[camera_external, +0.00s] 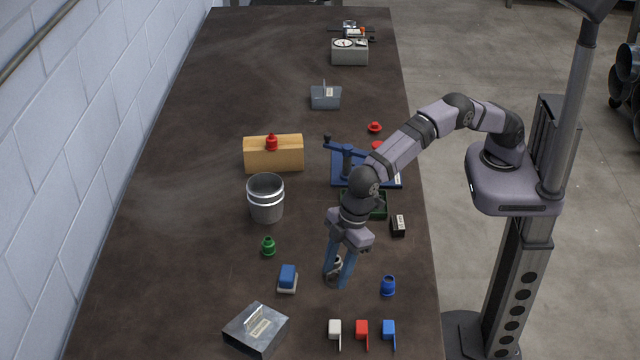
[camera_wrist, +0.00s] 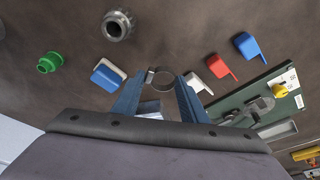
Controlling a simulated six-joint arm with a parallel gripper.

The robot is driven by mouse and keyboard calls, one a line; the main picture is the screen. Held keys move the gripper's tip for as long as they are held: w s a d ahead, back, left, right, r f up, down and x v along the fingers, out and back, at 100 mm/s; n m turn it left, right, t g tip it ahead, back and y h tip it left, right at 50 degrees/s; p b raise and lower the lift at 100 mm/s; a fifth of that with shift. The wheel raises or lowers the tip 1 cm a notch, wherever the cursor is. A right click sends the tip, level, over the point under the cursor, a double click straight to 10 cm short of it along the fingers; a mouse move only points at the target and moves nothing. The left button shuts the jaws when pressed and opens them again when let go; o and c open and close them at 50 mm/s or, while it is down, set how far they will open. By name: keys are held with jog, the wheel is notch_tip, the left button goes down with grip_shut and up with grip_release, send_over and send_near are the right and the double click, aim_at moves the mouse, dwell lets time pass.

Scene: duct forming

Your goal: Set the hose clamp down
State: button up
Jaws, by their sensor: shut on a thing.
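The hose clamp (camera_wrist: 161,69) is a thin metal ring. In the wrist view it sits between the two blue fingertips of my gripper (camera_wrist: 159,82), which is shut on it. In the external view my gripper (camera_external: 339,277) points down near the front of the bench, with the metallic clamp (camera_external: 334,267) between its fingers. The clamp is partly hidden by the fingers there. I cannot tell whether it touches the bench top.
A blue-and-white block (camera_external: 287,278) is left of my gripper, and a blue fitting (camera_external: 388,286) is right. White (camera_external: 335,327), red (camera_external: 362,328) and blue (camera_external: 389,328) clips line the front. A metal bucket (camera_external: 266,200) stands behind left. The bench's left side (camera_external: 150,230) is clear.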

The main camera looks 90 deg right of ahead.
aim_at(332, 302)
jog(key=shift+f+p, duration=1.1)
jog(key=shift+f, duration=2.7)
jog(key=shift+f, duration=0.2)
jog(key=o, duration=1)
jog(key=shift+r, duration=0.15)
jog(key=shift+r, duration=0.45)
jog(key=b+v, duration=0.3)
jog(key=v, duration=0.8)
jog(key=shift+d+r, duration=0.1)
